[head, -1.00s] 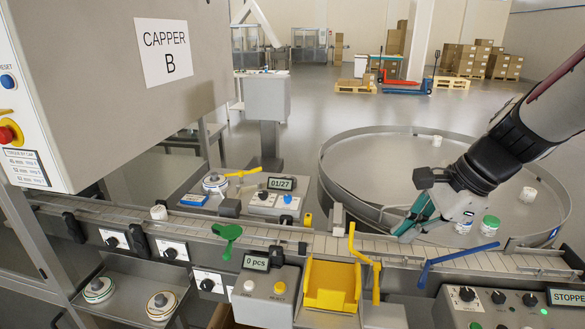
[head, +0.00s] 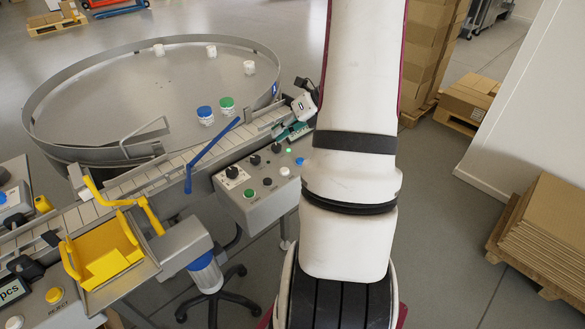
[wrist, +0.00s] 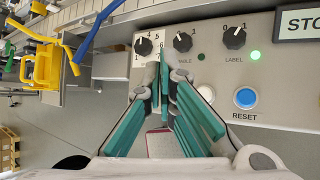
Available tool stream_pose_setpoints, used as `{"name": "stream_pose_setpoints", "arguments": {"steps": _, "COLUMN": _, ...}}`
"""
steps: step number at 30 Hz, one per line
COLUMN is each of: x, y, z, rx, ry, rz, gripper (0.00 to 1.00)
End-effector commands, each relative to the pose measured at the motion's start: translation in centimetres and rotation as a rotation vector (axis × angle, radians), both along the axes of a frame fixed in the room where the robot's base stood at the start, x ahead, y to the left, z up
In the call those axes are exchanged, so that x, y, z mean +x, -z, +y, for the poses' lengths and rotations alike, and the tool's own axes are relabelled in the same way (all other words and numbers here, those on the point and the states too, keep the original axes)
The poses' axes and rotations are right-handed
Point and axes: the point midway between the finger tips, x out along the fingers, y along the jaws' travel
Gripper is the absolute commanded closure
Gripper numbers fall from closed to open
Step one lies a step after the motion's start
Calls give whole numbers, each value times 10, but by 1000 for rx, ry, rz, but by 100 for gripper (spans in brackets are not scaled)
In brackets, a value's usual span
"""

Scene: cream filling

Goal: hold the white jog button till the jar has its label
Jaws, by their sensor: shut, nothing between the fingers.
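My gripper (wrist: 163,70) is shut and empty, its teal fingers in front of the control panel (wrist: 275,80) in the wrist view. A white button (wrist: 206,93), unlabelled as far as I can see, shows just right of the fingertips, partly covered by the right finger. In the head view, the white button (head: 284,171) is on the box front and my gripper (head: 293,132) is above it. I cannot tell contact. A blue-lidded jar (head: 205,114) and a green-lidded jar (head: 226,106) stand on the turntable; I cannot read their labels.
The blue RESET button (wrist: 245,98) is right of the white one. Knobs (wrist: 183,42) and a lit green lamp (wrist: 254,55) are above. The conveyor (head: 180,160) with a blue lever (head: 208,150) lies behind the box. A yellow bin (head: 103,262) is at left.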

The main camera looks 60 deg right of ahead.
Motion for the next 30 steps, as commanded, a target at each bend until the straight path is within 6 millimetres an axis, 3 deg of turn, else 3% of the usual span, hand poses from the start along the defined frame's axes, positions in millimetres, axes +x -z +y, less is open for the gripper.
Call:
{"name": "stream_pose_setpoints", "arguments": {"steps": 17, "x": -3, "y": 9, "z": -8, "rx": 31, "ry": 50, "rz": 4, "gripper": 100}}
{"name": "stream_pose_setpoints", "arguments": {"steps": 30, "x": -1, "y": 62, "z": -8, "rx": 31, "ry": 50, "rz": 4, "gripper": 100}}
